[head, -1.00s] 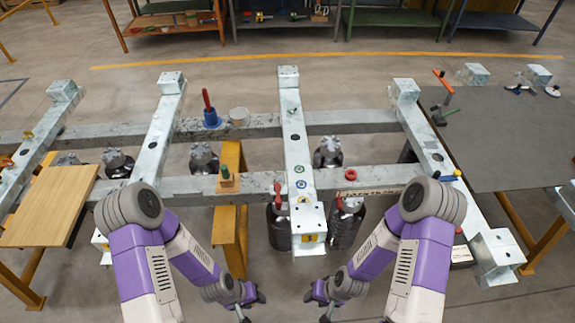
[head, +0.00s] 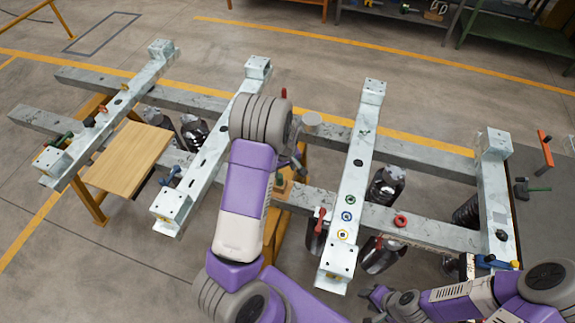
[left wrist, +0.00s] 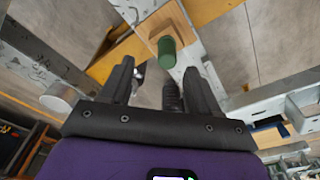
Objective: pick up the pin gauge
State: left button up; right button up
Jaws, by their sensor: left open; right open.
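A green cylinder (left wrist: 167,50), which looks like the handle of the pin gauge, stands on a small wooden block (left wrist: 162,30) in the left wrist view. In the head view the wooden block (head: 278,184) sits on the near grey rail, and my left arm partly covers that spot. My left gripper (left wrist: 160,66) is open, its dark fingers pointing toward the green cylinder, with nothing held. In the head view my left gripper (head: 297,162) is mostly hidden behind my arm, above the rail.
Pale crossbeams (head: 355,190) and long rails form a frame. A grey round cap (head: 312,119) and the red tip (head: 284,93) of another tool are near my left arm. A wooden board (head: 128,160) lies left.

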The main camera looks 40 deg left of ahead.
aim_at(279, 176)
pick_arm(q)
jog(key=shift+w+a+f, duration=0.1)
jog(key=shift+a+f, duration=0.15)
jog(key=shift+f, duration=0.05)
jog(key=f, duration=0.3)
jog(key=a+f+b, duration=0.1)
jog(key=f, duration=0.1)
jog(key=shift+s+a+f, duration=0.1)
jog(key=shift+s+f, duration=0.2)
jog(key=shift+s, duration=0.05)
jog(key=shift+w+f, duration=0.1)
jog(key=shift+f, duration=0.3)
jog(key=c, duration=1.1)
notch_tip(279, 176, up, 10)
jog(key=shift+r+p, duration=0.1)
jog(key=shift+p, duration=0.5)
